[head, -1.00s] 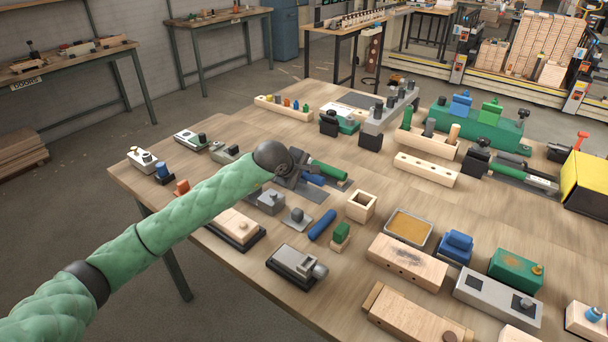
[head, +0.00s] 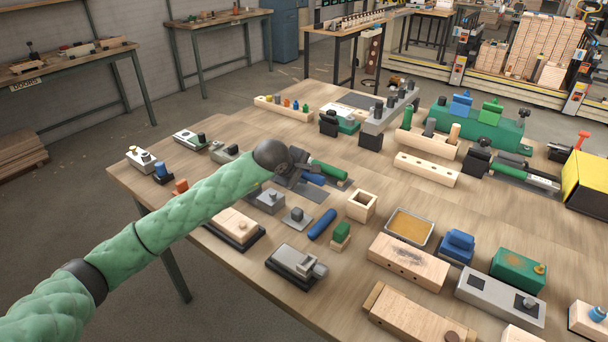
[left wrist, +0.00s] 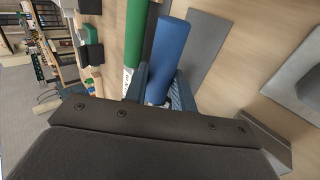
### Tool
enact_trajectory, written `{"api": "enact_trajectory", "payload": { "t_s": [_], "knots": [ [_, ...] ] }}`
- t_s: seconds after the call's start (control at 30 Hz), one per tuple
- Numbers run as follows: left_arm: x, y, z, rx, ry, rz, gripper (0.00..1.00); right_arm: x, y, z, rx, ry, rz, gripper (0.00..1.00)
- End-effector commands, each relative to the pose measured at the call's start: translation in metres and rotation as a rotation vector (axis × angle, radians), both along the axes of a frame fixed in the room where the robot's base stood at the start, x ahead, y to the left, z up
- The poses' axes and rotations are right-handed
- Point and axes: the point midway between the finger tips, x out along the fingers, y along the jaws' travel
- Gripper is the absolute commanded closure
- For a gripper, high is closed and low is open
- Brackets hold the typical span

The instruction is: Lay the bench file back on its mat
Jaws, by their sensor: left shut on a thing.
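My left gripper (head: 296,172) is shut on the bench file, a tool with a blue round handle (head: 314,179). In the left wrist view the blue handle (left wrist: 173,50) sticks out between the two fingers (left wrist: 160,93), with a pale end piece at the jaws. A flat grey mat (left wrist: 209,45) lies bare beside the handle there; it shows in the head view (head: 318,194) just in front of the gripper. The gripper hides part of the file, and I cannot tell how high it is held. My right gripper is not in view.
A green-handled tool (head: 328,169) lies close beside the held file, also close in the left wrist view (left wrist: 136,35). The wooden bench is crowded.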

Motion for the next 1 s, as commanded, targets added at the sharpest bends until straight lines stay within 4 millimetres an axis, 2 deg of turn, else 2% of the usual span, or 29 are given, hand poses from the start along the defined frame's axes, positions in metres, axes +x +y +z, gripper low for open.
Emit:
{"api": "enact_trajectory", "payload": {
  "t_s": [1.0],
  "knots": [
    [0.0, 0.0, -0.019, -0.001, -0.001, 0.0, 1.0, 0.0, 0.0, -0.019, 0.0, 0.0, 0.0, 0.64]
  ]
}}
